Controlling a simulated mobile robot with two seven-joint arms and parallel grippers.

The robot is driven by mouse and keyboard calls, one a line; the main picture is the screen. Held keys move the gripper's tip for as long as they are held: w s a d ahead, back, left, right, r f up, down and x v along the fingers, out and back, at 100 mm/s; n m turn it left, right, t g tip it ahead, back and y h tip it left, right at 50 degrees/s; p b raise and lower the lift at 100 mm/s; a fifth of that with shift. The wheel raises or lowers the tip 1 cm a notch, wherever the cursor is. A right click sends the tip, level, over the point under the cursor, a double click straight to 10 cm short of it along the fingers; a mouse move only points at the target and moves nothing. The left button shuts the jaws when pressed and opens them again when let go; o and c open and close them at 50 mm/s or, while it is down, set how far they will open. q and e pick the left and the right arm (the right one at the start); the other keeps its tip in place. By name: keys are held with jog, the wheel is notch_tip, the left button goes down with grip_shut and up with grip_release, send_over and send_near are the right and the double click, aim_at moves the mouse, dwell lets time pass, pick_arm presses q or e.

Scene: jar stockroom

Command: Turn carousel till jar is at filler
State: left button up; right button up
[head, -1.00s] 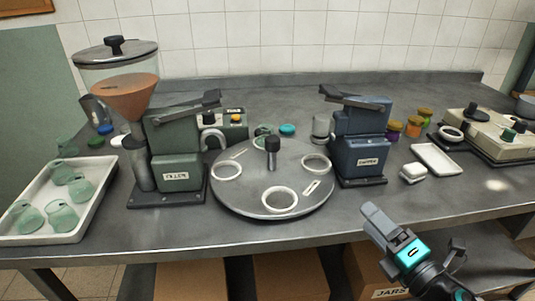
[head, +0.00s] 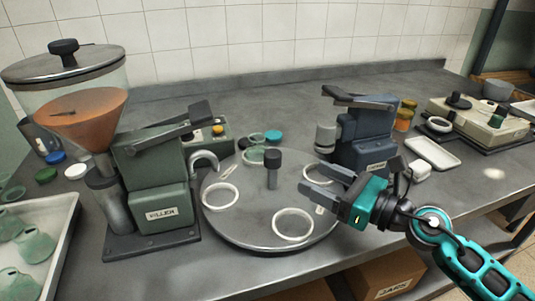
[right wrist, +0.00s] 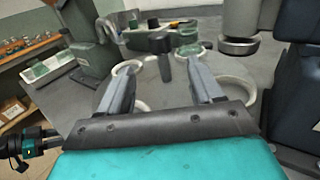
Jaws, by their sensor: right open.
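The round grey carousel (head: 245,225) carries white ring seats and a dark upright knob (head: 273,168) at its middle. A pale green glass jar (head: 253,156) seems to stand in the back seat, partly hidden behind the knob. The green filler (head: 160,190) stands at the carousel's left, beside an empty-looking seat (head: 220,196). My right gripper (head: 307,177) is open and empty over the carousel's right side, pointing at the knob. In the right wrist view the knob (right wrist: 166,66) shows between the fingers, beyond their tips.
The blue capper (head: 365,145) stands close behind my right gripper. A tray (head: 62,225) of green jars lies at the left. Loose lids (head: 46,174) lie by the filler. A white tray (head: 432,153) and a beige machine (head: 480,122) are at the right.

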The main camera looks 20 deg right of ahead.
aim_at(280, 161)
jog(key=p+x, duration=0.2)
jog(key=x, duration=1)
jog(key=shift+p, duration=0.35)
jog(key=shift+d, duration=0.1)
jog(key=shift+c, duration=1.3)
jog(key=c, duration=0.9)
grip_shut()
